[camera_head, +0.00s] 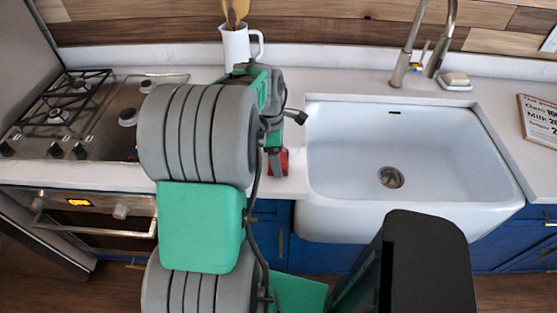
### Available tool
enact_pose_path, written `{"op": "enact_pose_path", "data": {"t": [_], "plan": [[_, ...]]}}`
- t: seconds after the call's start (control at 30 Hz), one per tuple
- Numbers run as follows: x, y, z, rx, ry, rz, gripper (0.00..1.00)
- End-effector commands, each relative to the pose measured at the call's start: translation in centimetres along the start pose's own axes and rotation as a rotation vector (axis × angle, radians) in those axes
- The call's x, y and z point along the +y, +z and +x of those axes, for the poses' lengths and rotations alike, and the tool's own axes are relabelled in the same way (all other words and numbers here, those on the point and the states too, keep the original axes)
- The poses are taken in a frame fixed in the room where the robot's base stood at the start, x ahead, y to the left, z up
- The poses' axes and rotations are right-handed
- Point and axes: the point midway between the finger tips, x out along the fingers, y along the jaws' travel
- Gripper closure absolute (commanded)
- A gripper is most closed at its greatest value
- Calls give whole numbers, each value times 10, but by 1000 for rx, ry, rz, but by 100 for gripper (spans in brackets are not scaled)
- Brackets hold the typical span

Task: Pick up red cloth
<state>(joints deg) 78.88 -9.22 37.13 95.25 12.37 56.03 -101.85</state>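A small patch of red (283,161) shows at the front edge of the white counter, just left of the sink. It looks like part of the red cloth, but most of it is hidden behind my arm. My gripper (273,152) points down at this spot, right beside or against the red patch. My own grey and green arm links cover most of the gripper. I cannot see both fingers, nor whether they hold the cloth.
A white sink (420,150) with a faucet (408,60) lies right of my gripper. A gas stove (75,115) is at left. A white pitcher (236,46) of wooden utensils stands behind the arm. Soap (456,80) and a sign (541,117) are at right.

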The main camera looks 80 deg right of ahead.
Motion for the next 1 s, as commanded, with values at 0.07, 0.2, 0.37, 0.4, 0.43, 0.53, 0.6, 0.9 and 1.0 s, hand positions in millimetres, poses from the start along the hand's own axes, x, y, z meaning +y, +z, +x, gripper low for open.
{"op": "enact_pose_path", "data": {"t": [0.07, 0.2, 0.37, 0.4, 0.43, 0.53, 0.6, 0.9, 1.0], "plan": [[0, 0, 0, 0, 0, 0, 22], [0, 0, 0, 0, 0, 0, 34], [0, 0, 0, 0, 0, 0, 47], [0, 0, 0, 0, 0, 0, 50], [0, 0, 0, 0, 0, 0, 52], [0, 0, 0, 0, 0, 0, 53], [0, 0, 0, 0, 0, 0, 53], [1, 3, -22, -1, 4, 1, 53], [-6, 0, -42, -1, 7, -2, 53]]}}
